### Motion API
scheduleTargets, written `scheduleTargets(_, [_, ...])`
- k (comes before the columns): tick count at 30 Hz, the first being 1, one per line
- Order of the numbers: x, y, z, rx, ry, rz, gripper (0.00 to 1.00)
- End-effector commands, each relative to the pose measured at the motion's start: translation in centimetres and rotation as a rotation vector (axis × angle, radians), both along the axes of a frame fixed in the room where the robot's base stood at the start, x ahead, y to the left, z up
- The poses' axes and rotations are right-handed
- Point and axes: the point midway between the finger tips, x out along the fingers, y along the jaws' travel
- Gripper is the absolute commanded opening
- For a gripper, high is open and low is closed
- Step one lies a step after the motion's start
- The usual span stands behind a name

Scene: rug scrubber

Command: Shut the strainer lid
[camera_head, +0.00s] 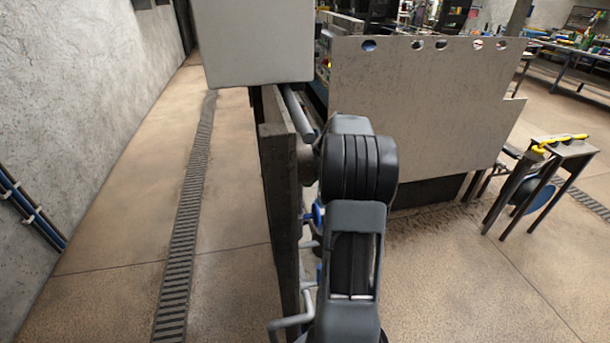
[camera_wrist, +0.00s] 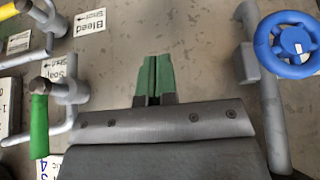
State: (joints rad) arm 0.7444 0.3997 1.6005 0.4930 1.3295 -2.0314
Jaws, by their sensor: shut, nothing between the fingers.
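My gripper (camera_wrist: 152,75) shows in the wrist view as two green fingertips pressed together, with nothing between them. They point up the picture over a mottled grey surface. A grey bar (camera_wrist: 150,121) with several bolts and a dark panel (camera_wrist: 160,158) below it cross the lower middle and cover the finger bases. I cannot tell for sure whether this panel is the strainer lid, and no other clear lid shows. In the head view my arm hides my gripper.
In the wrist view, a green-handled lever (camera_wrist: 39,125) and a yellow-handled lever (camera_wrist: 8,10) stand left, and a blue handwheel (camera_wrist: 288,45) and grey pipe (camera_wrist: 272,120) right. In the head view a large grey panel (camera_head: 420,100) stands right; floor with a drain grate (camera_head: 185,230) is clear left.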

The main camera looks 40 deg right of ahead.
Motion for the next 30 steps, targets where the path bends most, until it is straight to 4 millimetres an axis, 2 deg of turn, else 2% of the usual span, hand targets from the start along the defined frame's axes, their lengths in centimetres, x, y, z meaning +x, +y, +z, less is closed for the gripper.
scheduleTargets(9, [0.9, 1.9, -4.4, 0.001, 0.002, 0.006, 0.00])
scheduleTargets(15, [1.1, 2.4, -7.1, 0.000, 0.000, 0.001, 0.00])
scheduleTargets(21, [1.1, 2.3, -8.7, -0.001, 0.000, 0.000, 0.00])
scheduleTargets(30, [1.0, 2.3, -9.6, 0.000, 0.003, -0.001, 0.00])
